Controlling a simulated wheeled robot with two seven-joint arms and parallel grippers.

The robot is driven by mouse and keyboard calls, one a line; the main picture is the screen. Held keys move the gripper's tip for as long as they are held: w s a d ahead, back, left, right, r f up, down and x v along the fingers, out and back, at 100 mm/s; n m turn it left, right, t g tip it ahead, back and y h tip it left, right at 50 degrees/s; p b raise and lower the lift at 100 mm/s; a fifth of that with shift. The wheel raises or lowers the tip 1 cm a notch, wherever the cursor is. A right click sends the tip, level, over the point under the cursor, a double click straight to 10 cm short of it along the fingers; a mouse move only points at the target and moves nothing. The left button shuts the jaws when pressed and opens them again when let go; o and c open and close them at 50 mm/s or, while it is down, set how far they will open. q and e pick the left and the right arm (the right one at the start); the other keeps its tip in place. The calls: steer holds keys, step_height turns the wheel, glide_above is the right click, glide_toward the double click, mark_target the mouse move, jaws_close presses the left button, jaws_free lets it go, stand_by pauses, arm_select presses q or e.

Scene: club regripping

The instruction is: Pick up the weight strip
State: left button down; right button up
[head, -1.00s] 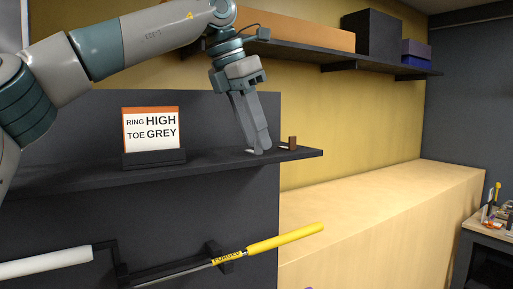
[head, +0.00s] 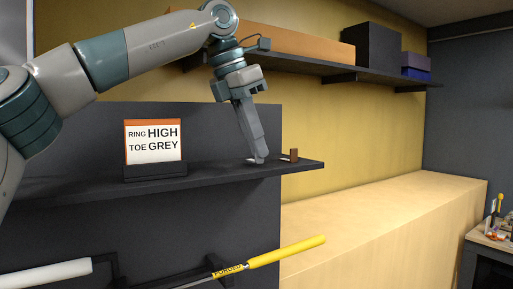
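My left gripper (head: 258,160) reaches down from the upper left to the right part of the dark shelf (head: 215,176). Its fingertips are at the shelf top, and the fingers look close together. A small pale piece (head: 251,160) shows at the fingertips; it may be the weight strip, but it is too small to be sure, and I cannot tell whether it is gripped. A small brown block (head: 294,155) stands on the shelf just right of the fingertips. My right gripper is not in view.
A sign (head: 153,142) reading "RING HIGH TOE GREY" stands on the shelf left of the gripper. Below, a club with a yellow grip (head: 286,252) rests on a dark holder. An upper shelf (head: 340,75) carries boxes. A wooden counter (head: 390,220) at right is clear.

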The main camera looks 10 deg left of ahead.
arm_select(q)
steer(key=shift+r+b, duration=0.3)
steer(key=shift+r, duration=0.3)
step_height(320, 180, up, 2)
steer(key=d+r+p, duration=0.1)
steer(key=d+r, duration=0.6)
steer(key=d, duration=0.4)
steer(key=shift+w+d, duration=0.15)
steer(key=shift+w, duration=0.2)
steer(key=shift+d, duration=0.25)
steer(key=shift+a, duration=0.1)
steer(key=shift+s, duration=0.1)
